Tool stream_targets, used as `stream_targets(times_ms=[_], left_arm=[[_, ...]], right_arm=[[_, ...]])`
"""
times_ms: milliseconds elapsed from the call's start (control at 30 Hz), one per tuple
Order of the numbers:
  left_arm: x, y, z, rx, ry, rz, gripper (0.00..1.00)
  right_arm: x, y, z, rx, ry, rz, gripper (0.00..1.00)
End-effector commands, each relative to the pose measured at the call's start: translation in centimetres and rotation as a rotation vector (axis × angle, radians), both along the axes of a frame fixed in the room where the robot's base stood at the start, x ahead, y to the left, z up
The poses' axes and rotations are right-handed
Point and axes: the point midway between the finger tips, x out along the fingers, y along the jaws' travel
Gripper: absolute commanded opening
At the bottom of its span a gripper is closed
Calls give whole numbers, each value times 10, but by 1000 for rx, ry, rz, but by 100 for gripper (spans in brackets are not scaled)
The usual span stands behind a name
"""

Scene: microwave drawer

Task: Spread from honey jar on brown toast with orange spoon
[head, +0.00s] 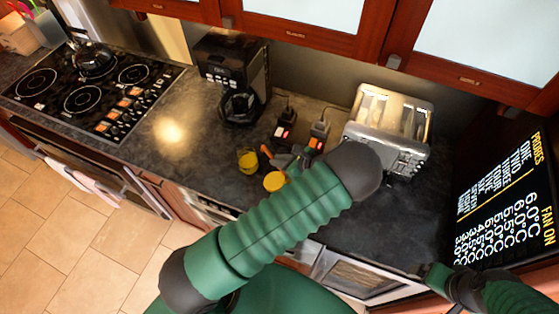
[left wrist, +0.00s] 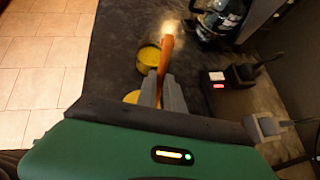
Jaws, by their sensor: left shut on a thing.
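My left gripper (head: 287,160) is shut on the orange spoon (head: 267,152), just above the counter. In the left wrist view the spoon (left wrist: 166,52) sticks out beyond the fingers (left wrist: 164,92). A small round yellow container (head: 248,161), which looks like the honey jar, stands just left of the spoon; it also shows in the left wrist view (left wrist: 146,60). A flat yellow disc (head: 274,181) lies nearer, partly hidden by the fingers in the wrist view. I cannot make out the brown toast. Part of my right arm with its gripper end (head: 437,277) shows at lower right; its fingers are unclear.
A silver toaster (head: 375,155) stands to the right on the dark counter (head: 180,130). A black coffee maker (head: 230,62) stands behind. Two plugs with red lights (head: 284,132) sit near the wall. The stove with a kettle (head: 92,58) is at left. The counter between is clear.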

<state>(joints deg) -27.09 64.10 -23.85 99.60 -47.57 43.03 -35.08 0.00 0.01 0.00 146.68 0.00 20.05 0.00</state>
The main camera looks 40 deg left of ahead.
Motion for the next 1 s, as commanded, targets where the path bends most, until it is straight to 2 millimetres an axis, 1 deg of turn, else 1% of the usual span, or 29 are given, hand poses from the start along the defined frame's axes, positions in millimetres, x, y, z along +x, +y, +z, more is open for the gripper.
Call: stream_targets(times_ms=[33, 500, 1000], left_arm=[[0, 0, 10, 0, 0, 0, 0], [0, 0, 53, 1, 1, -1, 0], [0, 0, 51, 0, 1, -1, 0]], right_arm=[[0, 0, 9, 0, 0, 0, 91], [0, 0, 43, 0, 0, 0, 91], [0, 0, 41, 0, 0, 0, 91]])
